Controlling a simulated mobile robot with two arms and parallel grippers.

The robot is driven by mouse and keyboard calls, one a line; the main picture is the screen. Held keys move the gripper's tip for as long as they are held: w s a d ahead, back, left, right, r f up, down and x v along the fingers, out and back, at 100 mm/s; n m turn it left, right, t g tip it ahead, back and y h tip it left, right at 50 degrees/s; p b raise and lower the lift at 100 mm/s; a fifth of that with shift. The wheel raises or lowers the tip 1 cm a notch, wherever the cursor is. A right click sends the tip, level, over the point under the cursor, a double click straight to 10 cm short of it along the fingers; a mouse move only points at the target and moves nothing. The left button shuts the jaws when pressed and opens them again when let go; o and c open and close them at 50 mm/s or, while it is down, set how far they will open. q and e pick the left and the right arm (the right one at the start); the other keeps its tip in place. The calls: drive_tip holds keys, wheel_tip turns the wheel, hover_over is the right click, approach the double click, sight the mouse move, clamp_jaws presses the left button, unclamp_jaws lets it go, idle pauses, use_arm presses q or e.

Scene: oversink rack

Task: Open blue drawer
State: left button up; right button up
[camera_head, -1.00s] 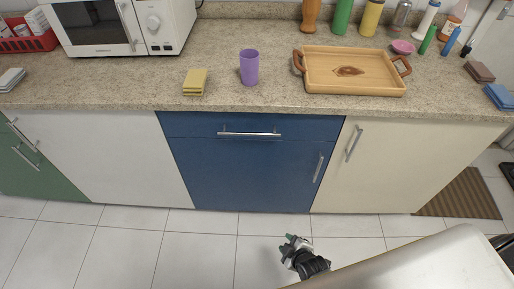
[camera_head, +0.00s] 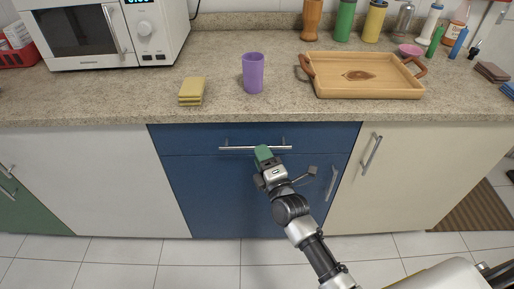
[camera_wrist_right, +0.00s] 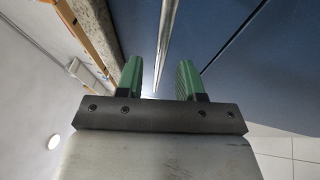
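The blue drawer (camera_head: 200,139) is the top panel of the blue cabinet, under the countertop, and is closed. Its long horizontal metal handle (camera_head: 235,148) runs across its front. My right gripper (camera_head: 264,153) is at the handle, a little right of its middle, and hides part of it. In the right wrist view my right gripper (camera_wrist_right: 158,80) has its two green fingers apart, and the handle bar (camera_wrist_right: 166,45) runs in from above toward the gap between them. I cannot tell whether the bar lies fully between the fingertips. My left gripper is not in view.
Below the drawer is a blue cabinet door (camera_head: 215,195) with a vertical handle (camera_head: 332,183). The countertop (camera_head: 225,105) above holds a purple cup (camera_head: 253,73), yellow sponges (camera_head: 191,91), a wooden tray (camera_head: 365,75) and a microwave (camera_head: 85,32). The tiled floor (camera_head: 205,252) in front is clear.

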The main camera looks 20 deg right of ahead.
drive_tip(key=shift+x, duration=1.8)
clamp_jaws()
drive_tip(key=shift+f, duration=0.1)
